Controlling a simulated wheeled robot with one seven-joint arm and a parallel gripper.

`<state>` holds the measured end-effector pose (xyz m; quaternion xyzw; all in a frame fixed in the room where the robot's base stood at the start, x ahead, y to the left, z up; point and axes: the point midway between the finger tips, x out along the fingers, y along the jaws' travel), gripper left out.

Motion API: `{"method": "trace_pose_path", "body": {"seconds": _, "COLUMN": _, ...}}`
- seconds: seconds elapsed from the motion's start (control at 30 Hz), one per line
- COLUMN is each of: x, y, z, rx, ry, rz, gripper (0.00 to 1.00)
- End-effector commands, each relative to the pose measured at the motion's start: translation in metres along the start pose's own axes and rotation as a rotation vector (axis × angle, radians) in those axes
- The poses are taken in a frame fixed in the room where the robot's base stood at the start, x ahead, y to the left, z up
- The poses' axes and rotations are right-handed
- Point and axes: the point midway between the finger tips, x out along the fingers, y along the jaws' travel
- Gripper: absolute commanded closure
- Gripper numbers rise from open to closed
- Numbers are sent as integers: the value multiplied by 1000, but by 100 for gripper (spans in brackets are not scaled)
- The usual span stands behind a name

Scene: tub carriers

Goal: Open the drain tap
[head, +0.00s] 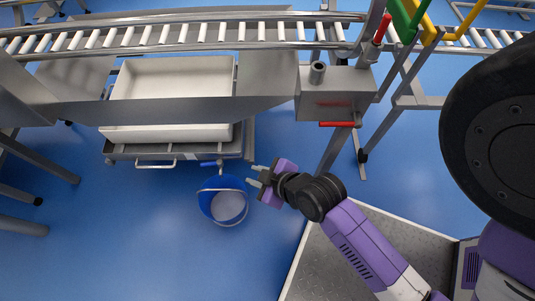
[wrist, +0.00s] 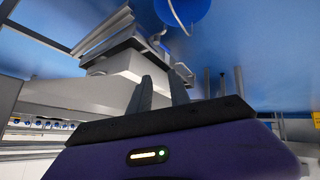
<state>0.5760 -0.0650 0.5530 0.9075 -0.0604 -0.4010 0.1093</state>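A tap with a blue lever (head: 208,163) sticks out from the front edge of the grey carrier (head: 120,152), below the white tub (head: 185,75). Its short spout (head: 221,171) hangs over a blue bucket (head: 223,207) on the floor. My gripper (head: 252,176) is just right of the bucket and tap, apart from both. Its two fingers point left and are spread with nothing between them. In the wrist view the open fingers (wrist: 162,92) show, with the tap (wrist: 157,40) and bucket (wrist: 186,8) beyond them. The lever is too small there to read.
A roller conveyor (head: 180,35) runs across the top. A steel box (head: 336,90) with a red lever (head: 339,124) stands on legs at right of the carrier. The carrier has a front handle (head: 156,164). Blue floor (head: 110,235) is clear left of the bucket.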

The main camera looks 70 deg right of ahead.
Motion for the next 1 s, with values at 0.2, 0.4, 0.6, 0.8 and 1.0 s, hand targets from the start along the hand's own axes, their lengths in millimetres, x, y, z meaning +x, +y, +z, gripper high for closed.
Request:
{"method": "trace_pose_path", "body": {"seconds": 0.2, "x": -7, "y": -1, "z": -3, "rx": 8, "ry": 11, "rz": 4, "gripper": 77}}
{"method": "trace_pose_path", "body": {"seconds": 0.4, "x": -7, "y": -1, "z": -3, "rx": 8, "ry": 11, "rz": 5, "gripper": 77}}
{"method": "trace_pose_path", "body": {"seconds": 0.6, "x": -7, "y": -1, "z": -3, "rx": 8, "ry": 11, "rz": 4, "gripper": 100}}
{"method": "trace_pose_path", "body": {"seconds": 0.8, "x": 0, "y": 3, "z": -12, "rx": -6, "ry": 34, "rz": 10, "gripper": 100}}
{"method": "trace_pose_path", "body": {"seconds": 1.0, "x": 33, "y": 16, "z": -35, "rx": -56, "ry": 71, "rz": 23, "gripper": 100}}
